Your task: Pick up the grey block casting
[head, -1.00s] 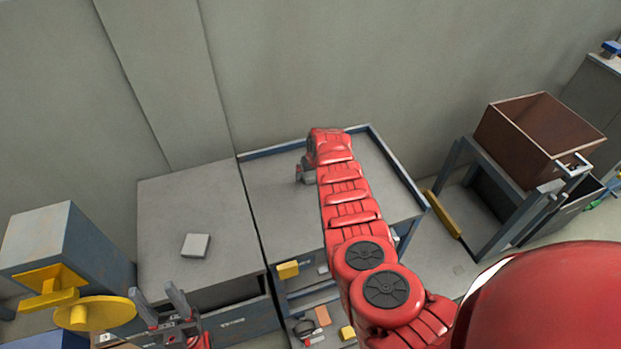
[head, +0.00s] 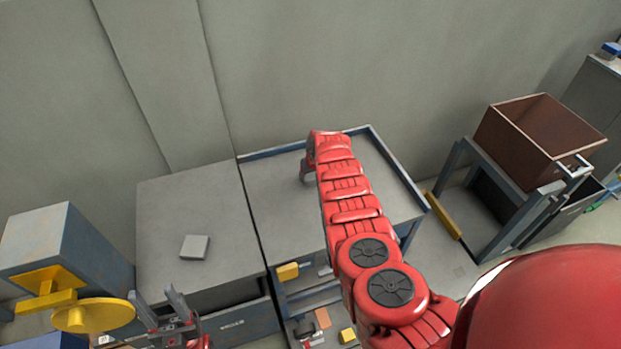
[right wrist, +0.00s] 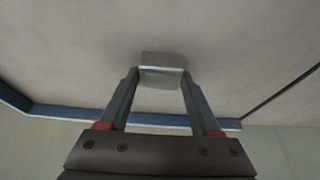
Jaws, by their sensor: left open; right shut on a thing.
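A small grey block (right wrist: 162,62) sits between the fingertips of my right gripper (right wrist: 161,76) in the right wrist view. The fingers are shut on its two sides, over a pale grey surface. In the head view my right gripper is mostly hidden behind my red arm, over the blue-edged table top (head: 270,205). A second flat grey block (head: 194,247) lies on the grey cabinet top (head: 160,210) to the left. My left gripper (head: 157,298) is open and empty, in front of that cabinet top and apart from the block.
A grey-blue box-shaped unit (head: 65,245) with a yellow wheel (head: 93,315) stands at the left. A brown open bin (head: 540,130) rests on a frame at the right. Yellow (head: 288,271) and reddish (head: 322,318) pieces lie below the table top. A wall closes the back.

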